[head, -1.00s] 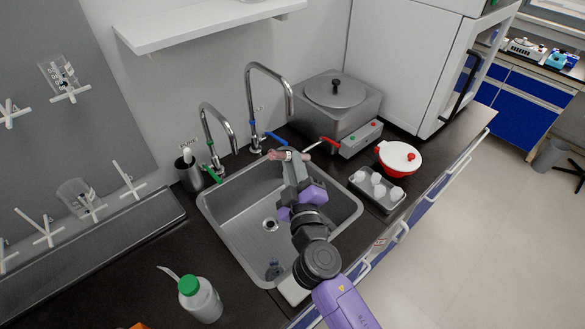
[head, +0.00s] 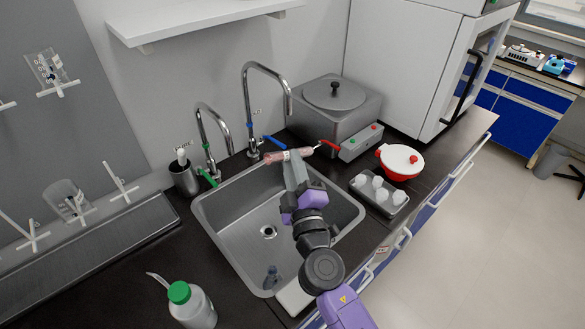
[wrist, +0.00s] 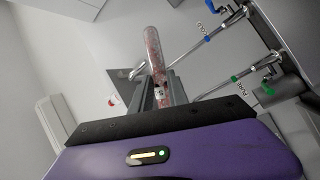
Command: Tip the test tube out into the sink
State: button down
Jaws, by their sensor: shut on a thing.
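My gripper (head: 292,160) is shut on the test tube (head: 274,157), which lies close to level across the fingertips over the back right part of the sink. The tube is clear with reddish contents and a small label, and it also shows between the fingers in the wrist view (wrist: 154,52). I cannot tell its open end for certain, and I see no liquid falling. The steel sink (head: 232,236) is below, with its drain (head: 268,232) in view to the left of my arm.
Two tall taps stand behind the sink, one with a green handle (head: 207,178) and one with a blue handle (head: 275,142). A steel bath (head: 336,105) stands behind right. A tray (head: 383,208) and a red-and-white pot (head: 400,161) sit right. A green-capped wash bottle (head: 193,305) stands front left.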

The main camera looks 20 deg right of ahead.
jog(key=shift+w+d+r+n+t+y+b, duration=0.1)
jog(key=shift+n+t+y+b, duration=0.45)
jog(key=shift+n+b, duration=1.15)
jog(key=shift+s+d+r+n+t+y+b, duration=0.15)
jog(key=shift+n+t+y+b, duration=0.6)
jog(key=shift+b, duration=1.6)
jog(key=shift+w+d+f+n+t+y+b, duration=0.15)
jog(key=shift+n+t+y+b, duration=0.2)
jog(key=shift+n+b, duration=1.45)
jog(key=shift+r+n+t+y+b, duration=0.2)
jog(key=shift+n+y+b, duration=1)
jog(key=shift+n+b, duration=0.6)
jog(key=shift+r+n+t+y+b, duration=0.1)
jog(key=shift+r+n+y+b, duration=0.1)
jog(key=shift+n+y+b, duration=1.25)
jog(key=shift+r+n+y+b, duration=0.25)
jog(key=shift+n+y+b, duration=0.65)
jog(key=shift+n, duration=0.7)
